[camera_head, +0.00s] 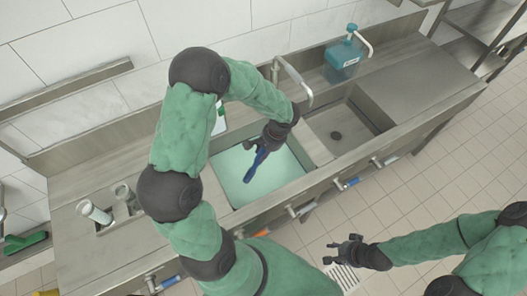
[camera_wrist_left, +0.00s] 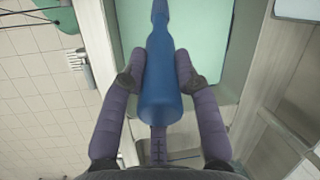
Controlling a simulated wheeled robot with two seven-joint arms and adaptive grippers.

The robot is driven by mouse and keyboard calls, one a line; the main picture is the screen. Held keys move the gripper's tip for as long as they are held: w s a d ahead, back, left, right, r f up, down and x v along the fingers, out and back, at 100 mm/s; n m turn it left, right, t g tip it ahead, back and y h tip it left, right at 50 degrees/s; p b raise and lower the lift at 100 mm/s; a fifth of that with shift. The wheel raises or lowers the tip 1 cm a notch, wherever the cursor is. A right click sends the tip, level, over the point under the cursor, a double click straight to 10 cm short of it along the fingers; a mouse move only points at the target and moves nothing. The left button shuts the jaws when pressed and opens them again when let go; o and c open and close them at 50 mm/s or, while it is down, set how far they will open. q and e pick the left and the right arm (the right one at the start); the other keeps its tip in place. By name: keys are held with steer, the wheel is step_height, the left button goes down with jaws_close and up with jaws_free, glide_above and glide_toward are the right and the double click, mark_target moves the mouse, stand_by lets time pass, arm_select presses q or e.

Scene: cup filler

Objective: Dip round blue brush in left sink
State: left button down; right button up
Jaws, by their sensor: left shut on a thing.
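The blue brush (camera_head: 254,168) is in my left gripper (camera_head: 268,143), over the left sink (camera_head: 220,166). The sink holds pale green liquid (camera_head: 283,172). In the left wrist view my left gripper (camera_wrist_left: 163,82) is shut around the brush's thick blue handle (camera_wrist_left: 162,95), which points up the picture over the green liquid (camera_wrist_left: 208,35). The bristle end cannot be made out, and I cannot tell whether it touches the liquid. My right gripper (camera_head: 343,250) is empty, with its fingers apart, over the floor to the right of the counter front.
A faucet (camera_head: 297,80) stands behind the sinks. The empty right sink (camera_head: 345,125) and a teal soap bottle (camera_head: 343,58) are to the right. Pale cylinders (camera_head: 95,212) stand at the counter's left. Valve handles (camera_head: 347,184) stick out along the front. A floor grate (camera_head: 345,276) lies below.

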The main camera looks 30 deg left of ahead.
arm_select(q)
step_height(320, 180, down, 10)
steer(key=b, duration=0.8)
steer(key=shift+b, duration=0.35)
stand_by(0.3)
step_height(320, 180, up, 20)
steer(key=p, duration=1.2)
steer(key=shift+f, duration=0.35)
